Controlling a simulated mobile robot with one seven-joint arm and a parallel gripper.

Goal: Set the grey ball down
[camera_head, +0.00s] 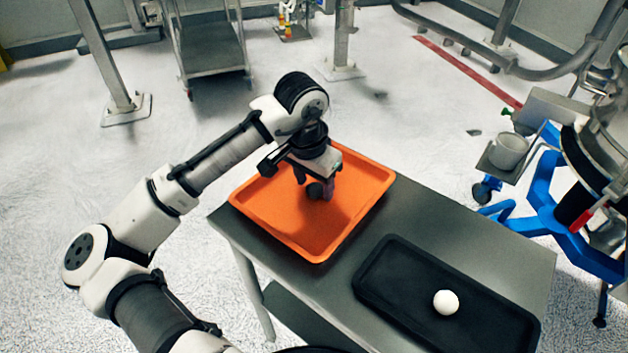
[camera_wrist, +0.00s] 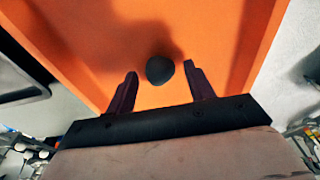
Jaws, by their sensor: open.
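The grey ball (camera_head: 315,190) is dark and lies in the orange tray (camera_head: 262,192), which sits on the left part of the table. My gripper (camera_head: 314,188) is over the tray, pointing down at the ball. In the wrist view the ball (camera_wrist: 159,70) sits between and a little beyond the fingertips of my gripper (camera_wrist: 160,78). Gaps show on both sides of it. The jaws are open and hold nothing. In the head view the fingers partly overlap the ball.
A black tray (camera_head: 385,285) with a white ball (camera_head: 445,302) in it lies on the right part of the grey table (camera_head: 420,215). A strip of bare table separates the trays.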

